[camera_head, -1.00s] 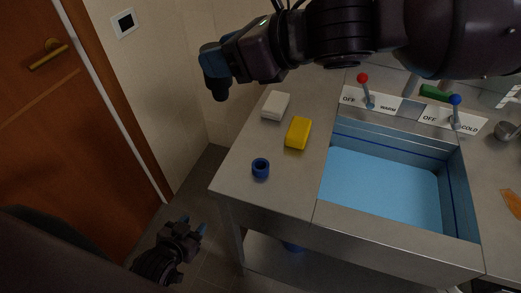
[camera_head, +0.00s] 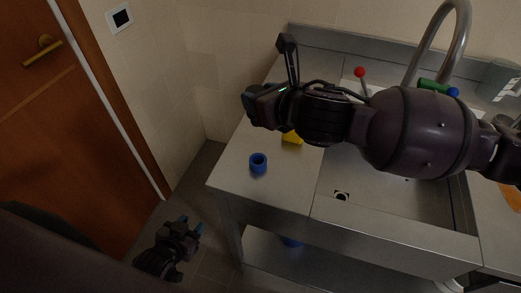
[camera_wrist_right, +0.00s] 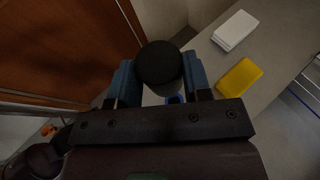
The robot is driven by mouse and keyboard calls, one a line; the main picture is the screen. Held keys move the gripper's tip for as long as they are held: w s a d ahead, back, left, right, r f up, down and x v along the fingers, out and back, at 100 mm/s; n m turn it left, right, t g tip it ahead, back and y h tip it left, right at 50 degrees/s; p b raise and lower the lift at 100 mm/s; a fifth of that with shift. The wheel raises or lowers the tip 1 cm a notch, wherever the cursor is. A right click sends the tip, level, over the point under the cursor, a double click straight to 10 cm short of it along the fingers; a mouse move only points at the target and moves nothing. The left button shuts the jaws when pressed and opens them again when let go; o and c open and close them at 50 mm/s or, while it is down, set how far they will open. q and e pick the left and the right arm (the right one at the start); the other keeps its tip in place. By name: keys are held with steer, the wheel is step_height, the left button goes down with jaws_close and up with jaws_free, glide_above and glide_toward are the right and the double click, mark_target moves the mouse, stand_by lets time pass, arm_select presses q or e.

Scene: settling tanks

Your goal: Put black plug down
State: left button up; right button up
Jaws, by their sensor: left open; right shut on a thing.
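The black plug (camera_wrist_right: 160,62) is a dark round piece between the blue fingers of my right gripper (camera_wrist_right: 160,84), which is shut on it in the right wrist view. In the head view the right arm reaches across the sink from the right, and its hand is above the counter's left part; fingers and plug cannot be made out there. A blue ring-shaped holder (camera_head: 258,163) stands on the counter; part of it shows beyond the plug in the wrist view (camera_wrist_right: 175,99). My left gripper (camera_head: 190,229) is open and empty, low beside the counter.
The sink (camera_head: 385,203) shows a grey bottom with a drain (camera_head: 341,195). A yellow sponge (camera_head: 292,138) and a white block (camera_wrist_right: 235,30) lie on the counter near the blue holder. A curved tap (camera_head: 415,50) and a red-knobbed lever (camera_head: 360,72) stand behind.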

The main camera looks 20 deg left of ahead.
step_height(320, 180, down, 15)
steer(key=shift+r+b, duration=0.1)
steer(key=shift+b, duration=0.75)
steer(key=o, duration=0.9)
steer(key=shift+s+d+r, duration=0.1)
steer(key=p+v, duration=0.1)
steer(key=v, duration=1)
steer(key=shift+s+d+r, duration=0.15)
steer(key=shift+s+d, duration=0.05)
steer(key=shift+d, duration=0.05)
